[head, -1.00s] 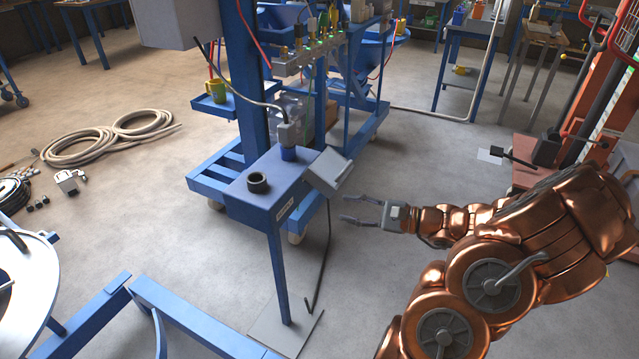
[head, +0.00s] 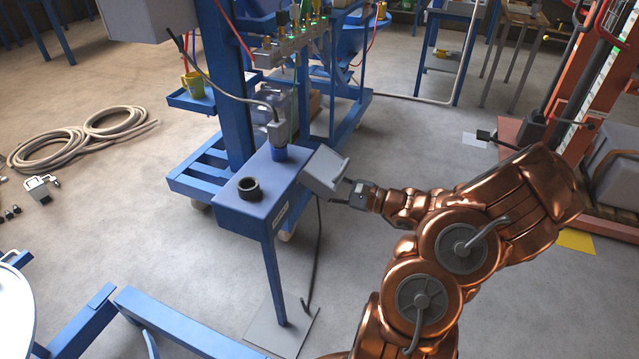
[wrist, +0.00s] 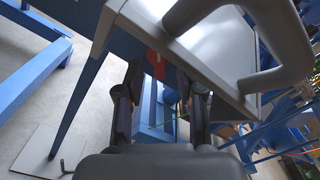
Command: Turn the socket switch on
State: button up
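The socket box (head: 262,190) is blue and stands on a single leg. A blue socket (head: 281,154) with a grey plug in it and a black ring-shaped socket (head: 249,188) are on its top. A grey tilted panel or flap (head: 325,172) sits at its right end. In the wrist view a small red part (wrist: 154,60), possibly the switch, shows below the edge of the grey panel (wrist: 205,45). My gripper (wrist: 162,82) is open, its two dark fingers apart on either side of the line to the red part. Contact cannot be told. In the head view my gripper (head: 347,192) is beside the panel, fingertips partly hidden.
A thick grey bar (wrist: 275,60) passes close above the fingers in the wrist view. A blue wheeled frame (head: 205,170) stands behind the box. A cable hangs below the box. Coiled hose (head: 85,140) lies on the floor at left.

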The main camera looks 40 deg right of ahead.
jog(key=shift+w+a, duration=0.4)
jog(key=shift+w, duration=0.2)
grip_shut()
